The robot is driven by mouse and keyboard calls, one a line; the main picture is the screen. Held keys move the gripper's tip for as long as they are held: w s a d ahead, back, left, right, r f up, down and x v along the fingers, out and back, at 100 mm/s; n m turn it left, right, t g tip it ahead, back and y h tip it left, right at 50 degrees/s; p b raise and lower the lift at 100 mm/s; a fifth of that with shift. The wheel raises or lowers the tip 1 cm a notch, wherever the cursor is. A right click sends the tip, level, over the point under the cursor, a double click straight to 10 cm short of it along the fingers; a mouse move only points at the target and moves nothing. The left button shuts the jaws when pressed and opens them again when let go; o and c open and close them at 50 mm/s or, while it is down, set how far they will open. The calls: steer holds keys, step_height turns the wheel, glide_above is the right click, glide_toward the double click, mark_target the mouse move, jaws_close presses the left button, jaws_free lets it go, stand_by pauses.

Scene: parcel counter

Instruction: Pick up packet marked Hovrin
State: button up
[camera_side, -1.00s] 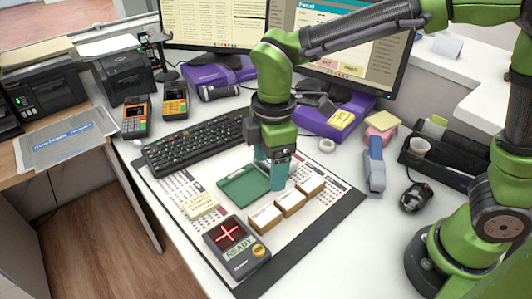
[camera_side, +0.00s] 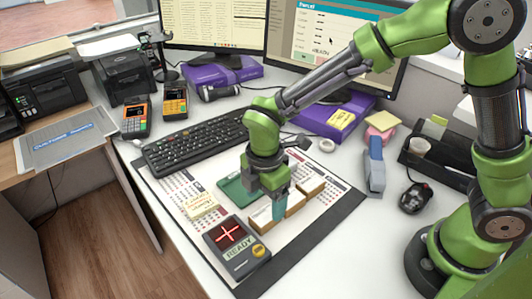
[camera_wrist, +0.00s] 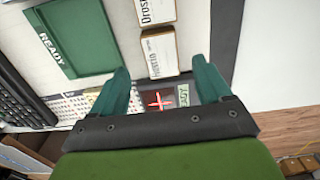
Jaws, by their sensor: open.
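Three small brown packets with white labels lie in a row on the counter mat. The packet nearest the card device (camera_side: 261,222) seems to read Hovrin in the wrist view (camera_wrist: 160,52), though the print is blurred. The middle packet (camera_side: 296,204) has a label starting "Dros" in the wrist view (camera_wrist: 155,12). The far packet (camera_side: 312,187) has no readable label. My gripper (camera_side: 279,212) is open and empty, low over the near end of the row. In the wrist view its fingers (camera_wrist: 163,72) stand either side of the nearest packet; contact cannot be told.
A green tray (camera_side: 231,190) marked READY lies left of the packets. The card device (camera_side: 238,246) with a red cross stands close in front. A yellow note (camera_side: 200,206), keyboard (camera_side: 190,145) and stapler (camera_side: 375,170) are nearby. The mat's right part is clear.

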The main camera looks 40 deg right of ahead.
mark_target(265, 215)
steer(key=shift+s+f, duration=0.1)
steer(key=shift+f, duration=2.6)
steer(key=c, duration=1.1)
